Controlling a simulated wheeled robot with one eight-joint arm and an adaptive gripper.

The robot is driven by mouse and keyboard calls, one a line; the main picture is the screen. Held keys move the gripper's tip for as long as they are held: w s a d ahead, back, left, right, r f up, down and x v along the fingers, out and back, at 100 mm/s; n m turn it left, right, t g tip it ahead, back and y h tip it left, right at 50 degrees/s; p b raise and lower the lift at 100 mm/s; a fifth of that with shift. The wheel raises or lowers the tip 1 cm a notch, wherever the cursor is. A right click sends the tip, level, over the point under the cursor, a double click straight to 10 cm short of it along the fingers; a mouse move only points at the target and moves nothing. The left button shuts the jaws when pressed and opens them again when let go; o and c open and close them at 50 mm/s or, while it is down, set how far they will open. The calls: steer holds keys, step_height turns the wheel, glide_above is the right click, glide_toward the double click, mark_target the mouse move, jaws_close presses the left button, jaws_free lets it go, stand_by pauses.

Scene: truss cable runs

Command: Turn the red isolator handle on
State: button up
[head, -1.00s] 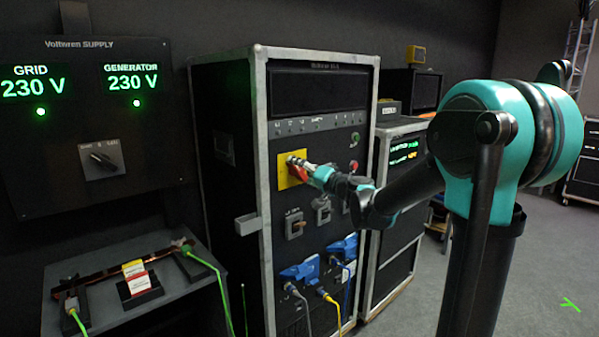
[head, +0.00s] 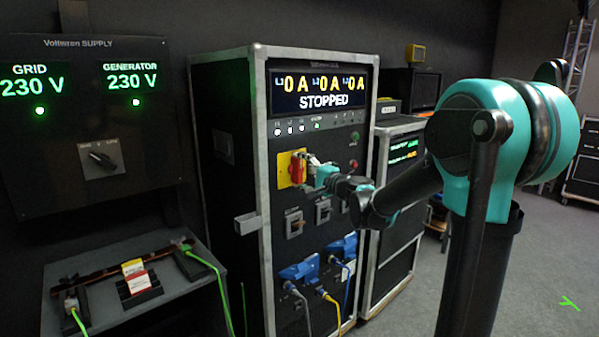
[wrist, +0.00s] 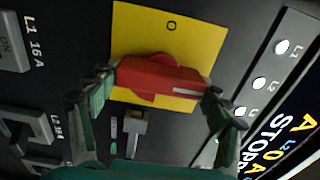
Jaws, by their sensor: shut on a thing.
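The red isolator handle (head: 298,168) sits on a yellow plate (head: 284,179) on the front of the tall rack cabinet. In the head view the handle stands upright. In the wrist view the handle (wrist: 160,78) lies across the yellow plate (wrist: 190,30), which carries an "O" mark. My gripper (head: 316,171) is at the handle from the right; in the wrist view its fingers (wrist: 158,95) close on both ends of it. The cabinet's display (head: 318,90) is lit, reading 0 A several times and "STOPPED".
Small breaker switches (head: 294,223) sit just below the plate. Blue connectors (head: 300,270) with cables stick out lower on the cabinet. A supply panel (head: 90,110) with a rotary switch is at left, above a bench (head: 60,270). Open floor (head: 540,260) lies at right.

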stand_by(0.4)
steer(key=o, duration=1.2)
steer(key=shift+c, duration=0.2)
steer(key=v, duration=1.2)
